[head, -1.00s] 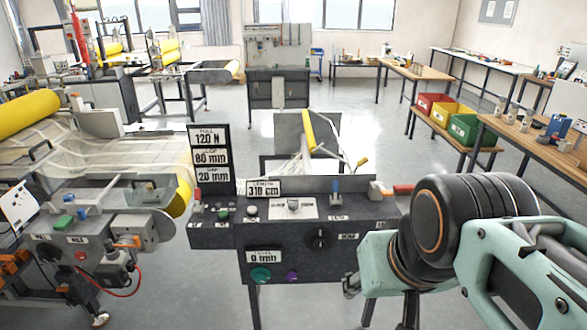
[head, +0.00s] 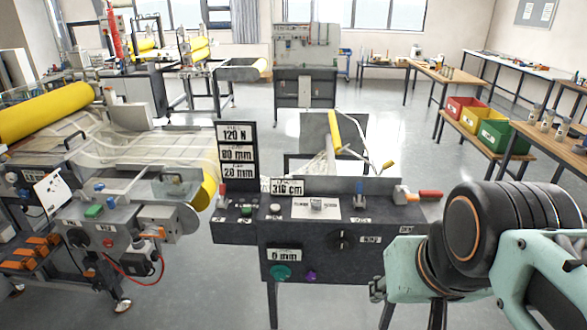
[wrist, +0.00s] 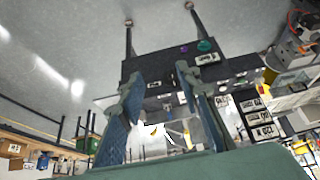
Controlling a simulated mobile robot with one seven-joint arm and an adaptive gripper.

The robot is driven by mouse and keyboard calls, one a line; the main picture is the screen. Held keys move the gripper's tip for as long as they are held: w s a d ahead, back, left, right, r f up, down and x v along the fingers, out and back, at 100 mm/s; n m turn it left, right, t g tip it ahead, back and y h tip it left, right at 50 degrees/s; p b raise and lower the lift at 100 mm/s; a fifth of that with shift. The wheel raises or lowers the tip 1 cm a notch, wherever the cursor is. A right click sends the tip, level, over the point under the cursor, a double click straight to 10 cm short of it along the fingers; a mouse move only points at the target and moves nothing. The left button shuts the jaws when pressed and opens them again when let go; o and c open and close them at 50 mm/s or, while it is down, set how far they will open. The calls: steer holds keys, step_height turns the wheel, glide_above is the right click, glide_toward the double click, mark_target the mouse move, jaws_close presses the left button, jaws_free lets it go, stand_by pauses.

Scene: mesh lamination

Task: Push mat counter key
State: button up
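A dark control panel (head: 300,251) stands in front of me in the head view. On its front face are a teal round key (head: 281,271), a smaller purple key (head: 311,276), a small display (head: 285,255) that seems to read 0 mm, and a black rotary knob (head: 342,239). I cannot read which key is the mat counter key. My gripper (head: 377,290) is to the right of these keys, its fingers mostly hidden behind the wrist. In the wrist view my gripper (wrist: 160,88) is open and empty, and the panel appears upside down beyond the fingers, with the teal key (wrist: 205,45) showing.
A machine with a yellow roll (head: 45,116) stands at left. A bench (head: 545,139) is at right.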

jaws_close()
stand_by(1.2)
